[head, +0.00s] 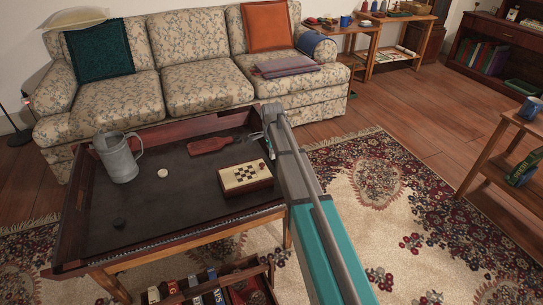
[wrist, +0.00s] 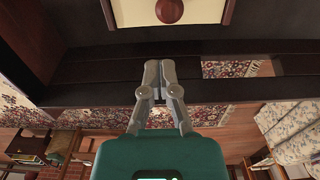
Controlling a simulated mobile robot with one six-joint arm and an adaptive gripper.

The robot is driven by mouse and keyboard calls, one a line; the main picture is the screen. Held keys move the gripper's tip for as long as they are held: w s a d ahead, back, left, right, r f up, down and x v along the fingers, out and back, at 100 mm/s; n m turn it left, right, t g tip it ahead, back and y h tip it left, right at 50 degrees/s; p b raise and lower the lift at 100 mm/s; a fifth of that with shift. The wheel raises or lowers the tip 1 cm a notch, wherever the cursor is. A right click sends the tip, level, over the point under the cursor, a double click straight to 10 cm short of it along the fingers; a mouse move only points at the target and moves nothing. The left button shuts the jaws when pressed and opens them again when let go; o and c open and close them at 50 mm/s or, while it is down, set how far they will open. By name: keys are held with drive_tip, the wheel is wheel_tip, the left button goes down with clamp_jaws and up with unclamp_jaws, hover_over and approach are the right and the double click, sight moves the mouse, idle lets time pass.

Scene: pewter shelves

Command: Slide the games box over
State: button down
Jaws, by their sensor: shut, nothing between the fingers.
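The games box (head: 246,186) sits on the dark tray-topped table (head: 150,215), right of its middle. Its pale top carries a checkered board, and a small reddish-brown knob or piece stands near its right corner. In the wrist view part of the box's pale top (wrist: 130,14) shows at the upper edge, with the round brown piece on it. My gripper (head: 257,137) is behind the box near the table's far right corner. In the wrist view my gripper (wrist: 160,66) is shut and empty, with a visible gap between its fingertips and the box.
A grey metal tankard (head: 119,160) stands at the tray's left. A red-brown paddle-shaped board (head: 209,145) lies behind the box. A pale disc (head: 162,173) and a dark piece (head: 119,223) lie left. The tray has raised rims; its front middle is bare. A sofa (head: 190,65) stands behind.

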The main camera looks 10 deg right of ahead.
drive_tip(key=shift+f+b, duration=3.7)
drive_tip(key=shift+f, duration=0.3)
